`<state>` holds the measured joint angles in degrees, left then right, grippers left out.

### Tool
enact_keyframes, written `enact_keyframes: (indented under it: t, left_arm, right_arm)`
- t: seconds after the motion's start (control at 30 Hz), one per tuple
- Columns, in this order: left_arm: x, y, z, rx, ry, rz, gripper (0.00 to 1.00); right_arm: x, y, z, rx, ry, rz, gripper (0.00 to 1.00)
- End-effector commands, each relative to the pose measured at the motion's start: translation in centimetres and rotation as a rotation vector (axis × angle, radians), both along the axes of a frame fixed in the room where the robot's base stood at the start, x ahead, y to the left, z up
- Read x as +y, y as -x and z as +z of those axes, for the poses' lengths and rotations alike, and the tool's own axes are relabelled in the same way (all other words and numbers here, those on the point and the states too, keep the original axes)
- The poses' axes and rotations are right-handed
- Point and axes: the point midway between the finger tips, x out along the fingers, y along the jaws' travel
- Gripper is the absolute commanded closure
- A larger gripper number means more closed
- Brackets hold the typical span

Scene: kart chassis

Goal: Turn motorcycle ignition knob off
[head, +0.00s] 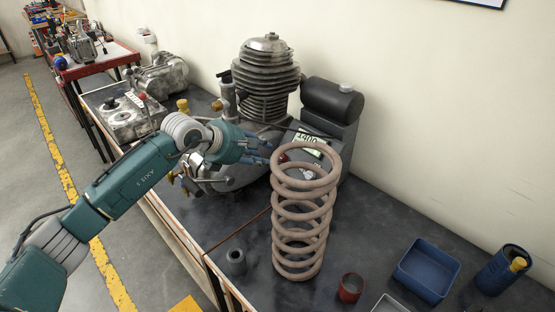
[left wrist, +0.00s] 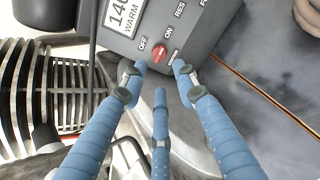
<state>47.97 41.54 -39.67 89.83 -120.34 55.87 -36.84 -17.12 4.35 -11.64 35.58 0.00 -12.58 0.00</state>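The red ignition knob (left wrist: 160,53) sits on a grey panel (left wrist: 185,40) with a display, below the OFF and ON labels, in the left wrist view. I cannot tell surely which label it points at. In the head view the knob (head: 283,158) shows as a small red spot just right of my left gripper (head: 263,150). The blue fingers of my left gripper (left wrist: 158,76) are spread, two tips at the knob's left and right and a third below it. They are open, with visible gaps to the knob. My right gripper is in neither view.
A finned engine cylinder (head: 266,80) rises behind the gripper. A blue bin (head: 427,270) and a red cup (head: 350,288) stand on the dark bench (head: 385,235), with bare surface between.

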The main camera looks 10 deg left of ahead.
Motion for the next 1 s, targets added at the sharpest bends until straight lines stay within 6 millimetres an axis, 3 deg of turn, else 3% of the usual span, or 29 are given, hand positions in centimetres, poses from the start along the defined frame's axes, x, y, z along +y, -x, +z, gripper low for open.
enact_keyframes:
  t: [0.4, 0.9, 0.93, 1.0]
  left_arm:
    - [-3.1, -4.9, -4.5, 0.003, 0.002, 0.001, 0.70]
    - [-3.7, -6.0, -5.7, 0.000, -0.001, -0.001, 0.70]
    - [-3.7, -6.0, -5.7, 0.000, -0.001, -0.001, 0.72]
    - [-3.7, -6.0, -5.7, 0.000, -0.001, -0.001, 0.86]
  right_arm:
    - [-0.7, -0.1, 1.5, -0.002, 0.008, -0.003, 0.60]
    - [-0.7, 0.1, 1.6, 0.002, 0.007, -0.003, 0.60]
    - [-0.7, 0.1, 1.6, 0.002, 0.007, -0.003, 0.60]
    - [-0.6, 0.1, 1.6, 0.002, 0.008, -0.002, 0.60]
